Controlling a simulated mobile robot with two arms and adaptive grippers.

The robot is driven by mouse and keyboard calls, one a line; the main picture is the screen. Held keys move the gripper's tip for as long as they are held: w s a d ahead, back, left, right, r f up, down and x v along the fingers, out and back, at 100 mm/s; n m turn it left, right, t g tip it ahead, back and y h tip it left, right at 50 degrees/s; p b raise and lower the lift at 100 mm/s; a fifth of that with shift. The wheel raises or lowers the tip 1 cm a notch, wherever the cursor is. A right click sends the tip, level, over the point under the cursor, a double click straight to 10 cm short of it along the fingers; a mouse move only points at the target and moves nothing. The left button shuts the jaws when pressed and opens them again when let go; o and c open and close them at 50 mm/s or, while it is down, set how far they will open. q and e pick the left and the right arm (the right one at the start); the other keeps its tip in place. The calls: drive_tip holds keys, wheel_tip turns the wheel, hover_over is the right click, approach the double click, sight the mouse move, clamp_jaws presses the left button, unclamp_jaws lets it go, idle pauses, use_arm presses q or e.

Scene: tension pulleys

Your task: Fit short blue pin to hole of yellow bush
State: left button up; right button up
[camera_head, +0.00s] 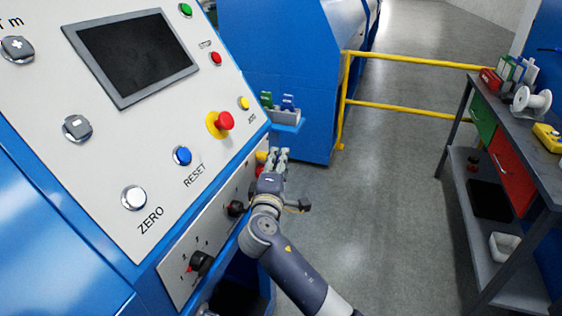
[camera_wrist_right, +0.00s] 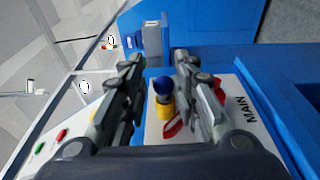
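My right gripper (camera_head: 276,155) is in front of the lower right part of the machine's panel. In the right wrist view its two fingers (camera_wrist_right: 158,62) are apart. Between them shows a short blue pin (camera_wrist_right: 163,85) with a rounded end, in line with a yellow bush (camera_wrist_right: 166,106). The pin appears to sit at the bush's end; how deep it sits is hidden. No finger visibly touches it. In the head view a bit of the yellow bush (camera_head: 261,156) shows beside the fingers, and the pin is hidden. My left gripper is not in view.
A red handle (camera_wrist_right: 173,125) is beside the bush, near the "MAIN" label. A small holder (camera_head: 285,116) with green and blue pieces is on the machine beyond my gripper. A yellow railing (camera_head: 420,109) and a workbench (camera_head: 520,120) stand right. The floor between is clear.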

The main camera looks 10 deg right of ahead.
use_arm(q)
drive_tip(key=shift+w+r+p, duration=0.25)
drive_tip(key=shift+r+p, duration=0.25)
drive_tip(key=shift+p, duration=0.05)
use_arm(e)
drive_tip(key=s+a, duration=0.6)
drive_tip(key=shift+s+f, duration=0.25)
drive_tip(key=shift+s, duration=0.15)
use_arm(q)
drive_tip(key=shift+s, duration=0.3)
